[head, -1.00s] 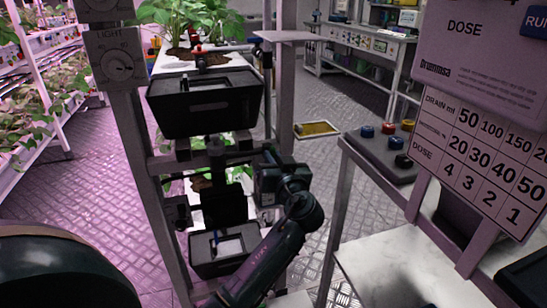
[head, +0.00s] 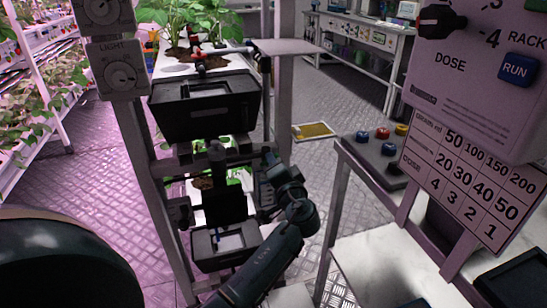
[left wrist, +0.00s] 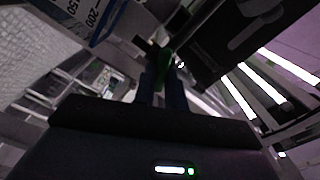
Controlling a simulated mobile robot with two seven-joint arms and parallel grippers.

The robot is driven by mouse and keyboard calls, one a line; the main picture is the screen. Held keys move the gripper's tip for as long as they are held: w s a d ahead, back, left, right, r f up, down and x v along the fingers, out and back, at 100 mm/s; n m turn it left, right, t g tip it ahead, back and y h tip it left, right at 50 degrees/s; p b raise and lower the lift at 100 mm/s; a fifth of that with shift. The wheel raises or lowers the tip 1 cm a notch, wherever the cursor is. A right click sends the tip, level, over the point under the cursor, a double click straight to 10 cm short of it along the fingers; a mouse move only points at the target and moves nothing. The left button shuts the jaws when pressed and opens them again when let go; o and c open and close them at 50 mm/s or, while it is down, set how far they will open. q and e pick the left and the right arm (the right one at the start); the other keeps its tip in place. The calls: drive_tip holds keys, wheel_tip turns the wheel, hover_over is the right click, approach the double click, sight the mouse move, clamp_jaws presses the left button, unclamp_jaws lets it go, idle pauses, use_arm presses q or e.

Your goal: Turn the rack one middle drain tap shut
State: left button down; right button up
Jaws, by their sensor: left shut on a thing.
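My left gripper (head: 270,182) is at the middle level of the near rack, beside its right side. Its fingertips are hard to make out in the head view. In the left wrist view my left gripper (left wrist: 161,73) has its fingers closed about a narrow green piece, which looks like the handle of the middle drain tap (left wrist: 162,56). The tap's body and how far it is turned are not clear. A red-handled tap (head: 198,58) shows higher up, behind the upper black tray. My right gripper is not in view.
An upper black tray (head: 180,119) and a lower black tray (head: 208,262) sit on the rack, close to my arm. A dose panel (head: 465,105) with a RUN button (head: 517,70) stands at right. A yellow floor tray (head: 314,131) lies behind.

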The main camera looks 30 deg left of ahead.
use_arm(q)
drive_tip(key=shift+m+p, duration=1.45)
drive_tip(key=shift+m, duration=1.15)
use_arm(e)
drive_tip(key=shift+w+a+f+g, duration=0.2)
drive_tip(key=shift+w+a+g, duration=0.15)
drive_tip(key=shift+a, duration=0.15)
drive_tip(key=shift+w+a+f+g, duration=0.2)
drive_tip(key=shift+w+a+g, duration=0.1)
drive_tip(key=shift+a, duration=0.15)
use_arm(q)
drive_tip(key=shift+f+m, duration=0.1)
drive_tip(key=shift+m, duration=0.2)
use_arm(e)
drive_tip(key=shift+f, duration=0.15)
use_arm(q)
drive_tip(key=c, duration=1.4)
unclamp_jaws()
drive_tip(key=shift+c, duration=0.2)
drive_tip(key=shift+f, duration=0.1)
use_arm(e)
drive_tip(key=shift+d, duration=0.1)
